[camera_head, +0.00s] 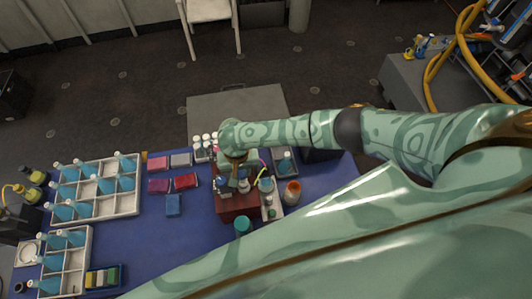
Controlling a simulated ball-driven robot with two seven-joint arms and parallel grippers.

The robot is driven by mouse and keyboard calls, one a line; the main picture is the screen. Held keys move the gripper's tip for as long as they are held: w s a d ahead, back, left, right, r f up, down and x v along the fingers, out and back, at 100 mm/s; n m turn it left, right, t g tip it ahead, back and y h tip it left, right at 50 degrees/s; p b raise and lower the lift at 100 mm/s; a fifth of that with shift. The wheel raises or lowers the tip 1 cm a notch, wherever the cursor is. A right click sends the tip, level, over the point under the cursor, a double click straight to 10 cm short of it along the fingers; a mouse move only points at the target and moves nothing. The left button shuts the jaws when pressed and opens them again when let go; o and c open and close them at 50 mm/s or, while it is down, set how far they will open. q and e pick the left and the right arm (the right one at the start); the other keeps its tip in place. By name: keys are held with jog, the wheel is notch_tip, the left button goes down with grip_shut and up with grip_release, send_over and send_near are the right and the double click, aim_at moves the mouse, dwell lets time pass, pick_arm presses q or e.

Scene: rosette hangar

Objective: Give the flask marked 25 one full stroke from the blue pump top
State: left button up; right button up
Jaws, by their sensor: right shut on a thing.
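My right gripper (235,182) reaches down over the dark red block (238,207) on the blue table. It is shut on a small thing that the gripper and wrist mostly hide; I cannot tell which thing. Small white and blue parts show beside the fingertips. A teal-topped vessel (265,185) stands just to the right of the block, and a white bottle with an orange top (292,192) stands farther right. A teal-capped bottle (243,226) stands in front. No marking 25 is readable, and I cannot make out which top is the blue pump. My left gripper is out of view.
Red, blue and grey boxes (185,181) lie between. White-capped bottles (199,148) stand behind my wrist. My arm covers the table's right front. Some front-left table is bare.

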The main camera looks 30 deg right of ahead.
jog(key=shift+f+b, duration=0.5)
jog(key=shift+f, duration=0.55)
jog(key=o, duration=0.8)
jog(key=shift+c, duration=0.2)
jog(key=shift+r, duration=0.15)
notch_tip(320, 180, up, 5)
jog(key=p, duration=0.6)
jog(key=shift+r+p, duration=0.4)
jog(key=shift+r, duration=0.5)
